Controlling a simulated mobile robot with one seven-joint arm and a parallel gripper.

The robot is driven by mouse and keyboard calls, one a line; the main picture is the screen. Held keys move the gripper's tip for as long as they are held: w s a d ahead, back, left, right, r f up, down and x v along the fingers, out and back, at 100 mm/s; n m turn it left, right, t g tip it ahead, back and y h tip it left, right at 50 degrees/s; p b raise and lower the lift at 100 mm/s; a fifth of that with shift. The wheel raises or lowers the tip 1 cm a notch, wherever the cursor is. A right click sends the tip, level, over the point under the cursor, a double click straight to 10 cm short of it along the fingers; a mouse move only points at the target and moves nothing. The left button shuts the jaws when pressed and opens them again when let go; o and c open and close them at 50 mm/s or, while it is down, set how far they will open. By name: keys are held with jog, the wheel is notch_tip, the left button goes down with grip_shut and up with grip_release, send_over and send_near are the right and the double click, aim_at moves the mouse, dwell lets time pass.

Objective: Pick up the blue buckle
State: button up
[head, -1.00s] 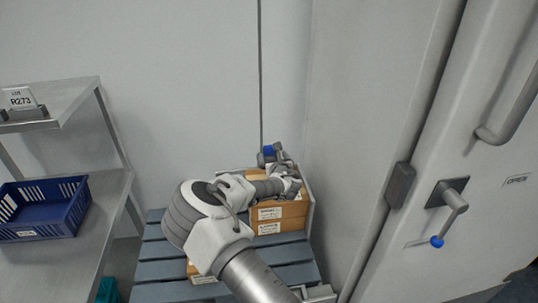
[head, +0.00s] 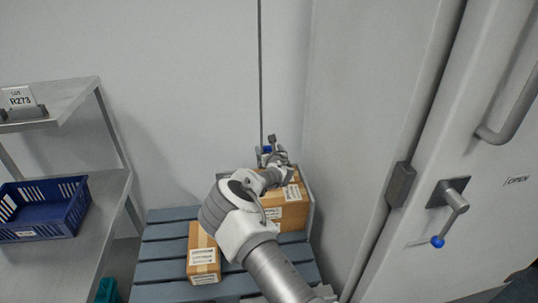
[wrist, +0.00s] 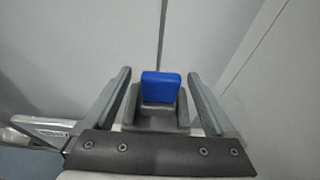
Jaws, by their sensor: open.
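The blue buckle (wrist: 161,87) is a small bright blue block in a grey holder (wrist: 157,120), in the middle of the wrist view. In the head view only a bit of the buckle (head: 267,150) shows, partly hidden by my gripper, at the far end of the boxes by the wall. My gripper (wrist: 160,76) is open, with one finger left and one right of the buckle and a gap on each side. In the head view my gripper (head: 274,150) is small, and its fingers are hard to make out. Whether it touches the holder cannot be told.
Cardboard boxes (head: 294,212) are stacked on the blue slatted pallet (head: 165,250); another carton (head: 203,255) lies nearer. A steel shelf (head: 105,215) with a blue crate (head: 42,232) stands left. A big door (head: 465,110) with a blue-tipped handle and the back wall (head: 180,90) bound the space.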

grip_shut()
dwell(0.5)
jog(key=shift+r, duration=0.1)
